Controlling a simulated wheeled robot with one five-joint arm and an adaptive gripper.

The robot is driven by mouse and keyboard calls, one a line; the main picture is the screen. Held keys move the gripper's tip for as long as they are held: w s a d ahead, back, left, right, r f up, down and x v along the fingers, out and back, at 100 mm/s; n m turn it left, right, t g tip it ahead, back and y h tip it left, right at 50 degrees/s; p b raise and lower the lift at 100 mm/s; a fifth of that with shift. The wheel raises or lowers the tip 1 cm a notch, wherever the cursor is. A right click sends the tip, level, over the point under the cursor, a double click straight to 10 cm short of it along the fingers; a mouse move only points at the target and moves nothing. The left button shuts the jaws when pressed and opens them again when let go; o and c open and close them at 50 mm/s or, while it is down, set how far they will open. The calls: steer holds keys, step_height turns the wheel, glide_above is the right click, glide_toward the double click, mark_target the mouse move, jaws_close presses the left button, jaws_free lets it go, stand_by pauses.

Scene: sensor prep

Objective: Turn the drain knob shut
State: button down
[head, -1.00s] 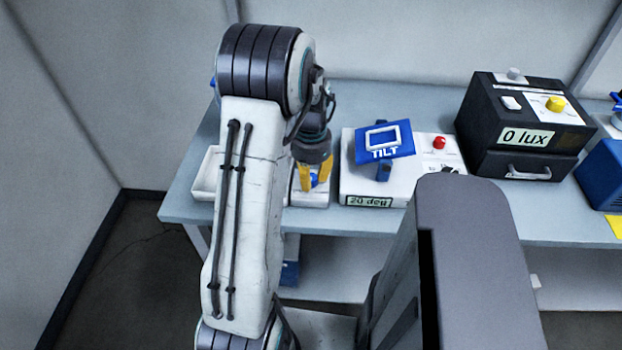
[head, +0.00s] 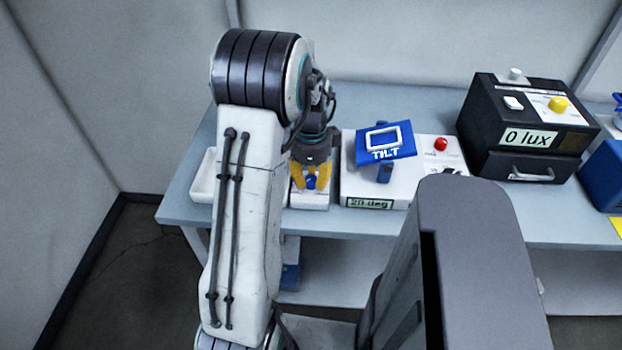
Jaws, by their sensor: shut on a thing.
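A small blue knob (head: 311,182) shows between the yellow fingers of my gripper (head: 310,187). It sits on a white base (head: 309,203) near the front edge of the bench. My gripper points down, with one finger on each side of the knob, and is shut on it. The fingers and my arm hide much of the knob and base, so I cannot read the knob's turn position or any marking.
Right of the gripper stands a white unit (head: 352,186) with a tilted blue TILT plate (head: 398,144) and a red button (head: 440,144). A black box (head: 480,127) reading 0 lux is farther right. A white tray (head: 203,187) lies left. The grey bench (head: 360,95) is bare behind.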

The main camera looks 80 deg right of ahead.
mark_target(311, 178)
steer(key=shift+a+f+m, duration=0.1)
steer(key=shift+m, duration=0.2)
steer(key=c, duration=0.9)
jaws_free()
step_height(311, 178, up, 12)
stand_by(1.0)
